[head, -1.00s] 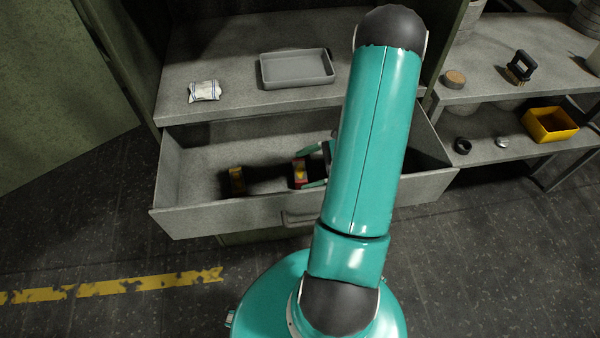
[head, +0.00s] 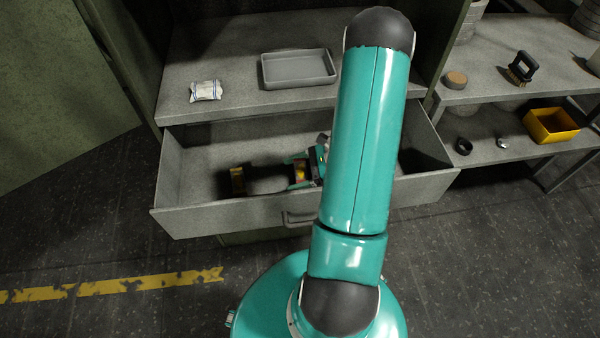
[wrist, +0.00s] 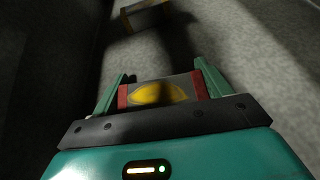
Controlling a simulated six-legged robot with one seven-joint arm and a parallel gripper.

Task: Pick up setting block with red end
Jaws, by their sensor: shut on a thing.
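The setting block with red ends (wrist: 160,92) is between the two green fingers of my gripper (wrist: 163,88) in the wrist view. It has a yellow patch on its grey face, and a finger presses on each red end. In the head view my gripper (head: 299,171) is inside the open drawer with the block (head: 299,174) in its jaws. I cannot tell whether the block is clear of the drawer floor. A second block (head: 237,180) with yellowish ends lies in the drawer to the left; it also shows at the top of the wrist view (wrist: 146,15).
The open grey drawer (head: 200,217) has walls around my gripper. On the surface above are a grey tray (head: 298,69) and a small white packet (head: 205,90). The right shelves hold a brush (head: 521,67), a yellow bin (head: 551,125) and small round parts.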

